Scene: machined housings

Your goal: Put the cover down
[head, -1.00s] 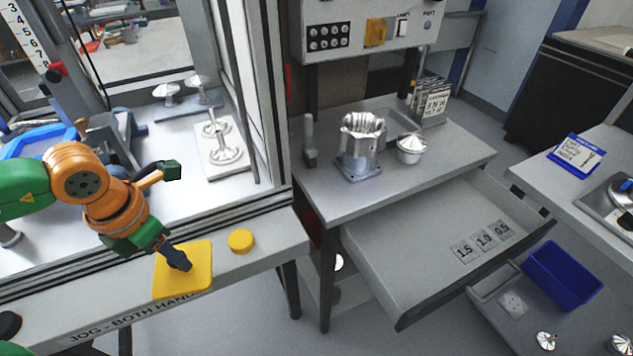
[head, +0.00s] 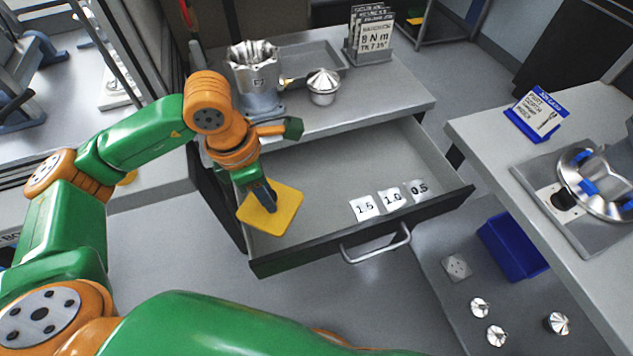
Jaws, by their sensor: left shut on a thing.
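The cover appears as a flat yellow square plate (head: 287,214) in the head view. My left gripper (head: 268,198) is shut on it near its middle. The cover shows over the front left part of an open grey drawer (head: 330,165). I cannot tell whether it touches the drawer or hangs above it. The gripper's dark fingers hide a strip of the cover. My right gripper is out of view.
Labels 1.5, 1.0 and 0.5 (head: 391,199) lie in the drawer. A blue bin (head: 512,247) is to the right. The drawer's middle is clear.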

